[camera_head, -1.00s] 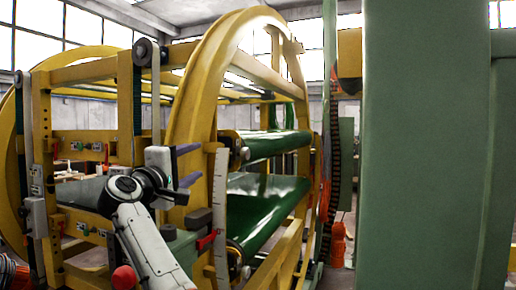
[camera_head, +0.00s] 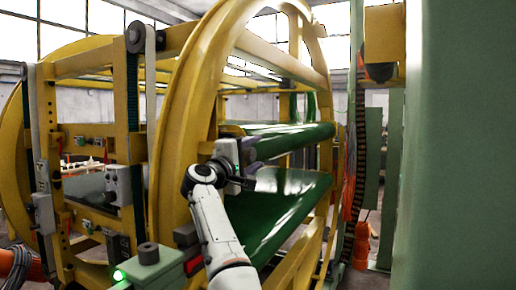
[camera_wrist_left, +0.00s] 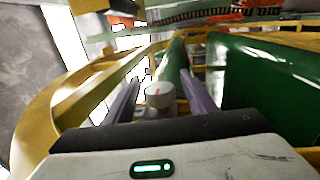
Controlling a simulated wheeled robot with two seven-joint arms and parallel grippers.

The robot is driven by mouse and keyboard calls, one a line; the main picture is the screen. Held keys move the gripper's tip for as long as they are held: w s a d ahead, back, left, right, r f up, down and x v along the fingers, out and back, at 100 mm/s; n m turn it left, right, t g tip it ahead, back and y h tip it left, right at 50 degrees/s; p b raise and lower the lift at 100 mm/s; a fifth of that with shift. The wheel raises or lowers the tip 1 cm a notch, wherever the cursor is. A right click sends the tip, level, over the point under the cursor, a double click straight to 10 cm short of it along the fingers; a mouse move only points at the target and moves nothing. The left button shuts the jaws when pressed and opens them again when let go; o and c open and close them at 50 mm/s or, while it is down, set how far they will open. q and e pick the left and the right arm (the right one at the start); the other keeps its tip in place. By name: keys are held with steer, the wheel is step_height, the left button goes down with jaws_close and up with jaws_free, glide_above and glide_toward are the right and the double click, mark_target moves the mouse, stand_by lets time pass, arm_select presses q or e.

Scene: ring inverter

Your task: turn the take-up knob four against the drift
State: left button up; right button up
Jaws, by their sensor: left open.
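My left gripper (camera_head: 249,165) is open beside the yellow ring, at the near end of the green rollers. It also shows in the left wrist view (camera_wrist_left: 159,82), with its two purple fingers apart. In the head view the gripper hides this knob. My right gripper is not in view.
The yellow ring (camera_head: 172,140) stands close to my left arm. Green belts (camera_head: 275,210) run beyond the gripper. A green box (camera_head: 150,270) with a dark knob and a lit green lamp is at lower left. A large green column (camera_head: 450,150) fills the right.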

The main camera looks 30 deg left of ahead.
arm_select(q)
steer(key=shift+w+r, duration=0.2)
steer(key=shift+w, duration=1)
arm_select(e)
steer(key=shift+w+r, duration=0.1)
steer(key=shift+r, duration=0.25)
arm_select(q)
steer(key=c, duration=1)
steer(key=shift+f, duration=0.15)
steer(key=shift+c, duration=0.2)
steer(key=t+b, duration=0.1)
steer(key=b, duration=0.4)
steer(key=t+b, duration=0.2)
steer(key=b, duration=0.2)
steer(key=t+b, duration=0.2)
steer(key=b, duration=0.3)
steer(key=shift+s+r+b, duration=0.25)
steer(key=shift+r+b, duration=0.1)
steer(key=shift+r, duration=0.05)
steer(key=r+t+b, duration=0.1)
steer(key=t+b, duration=0.1)
steer(key=b, duration=0.2)
steer(key=shift+s+r, duration=0.15)
steer(key=shift+s, duration=0.05)
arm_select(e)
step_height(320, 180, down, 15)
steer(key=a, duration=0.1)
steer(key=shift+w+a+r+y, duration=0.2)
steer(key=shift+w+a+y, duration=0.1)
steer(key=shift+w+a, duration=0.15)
